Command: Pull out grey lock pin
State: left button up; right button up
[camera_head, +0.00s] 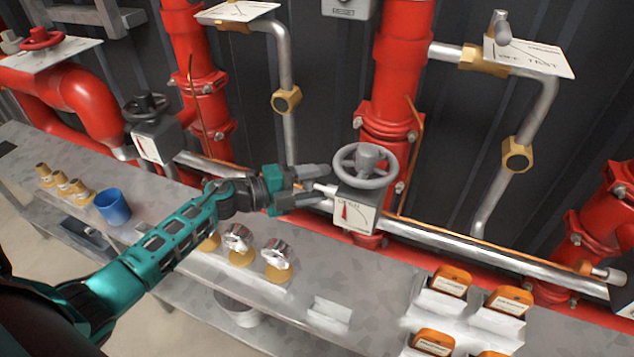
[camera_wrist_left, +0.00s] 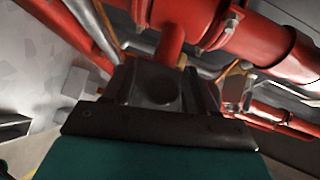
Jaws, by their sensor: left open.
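A short light-grey pin (camera_head: 324,188) sticks out to the left from the grey valve box (camera_head: 356,208), which has a gauge face and a grey handwheel (camera_head: 366,165) on top. My left gripper (camera_head: 318,184) is just left of this box, fingers pointing at it. The fingers are apart, one above and one below the pin's line; contact with the pin cannot be told. In the left wrist view, the dark gripper (camera_wrist_left: 160,85) fills the lower middle with red pipes beyond, and I cannot make out the pin there. My right gripper is not in view.
A second valve box (camera_head: 155,140) with a black handwheel stands to the left. Red vertical pipes (camera_head: 402,60) and a horizontal silver pipe (camera_head: 480,247) run behind. The grey bench (camera_head: 330,285) holds a blue cup (camera_head: 113,207), brass fittings and orange-topped blocks (camera_head: 452,279).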

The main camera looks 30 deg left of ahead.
pick_arm(q)
jog(key=shift+w+d, duration=0.15)
grip_shut()
dwell(0.5)
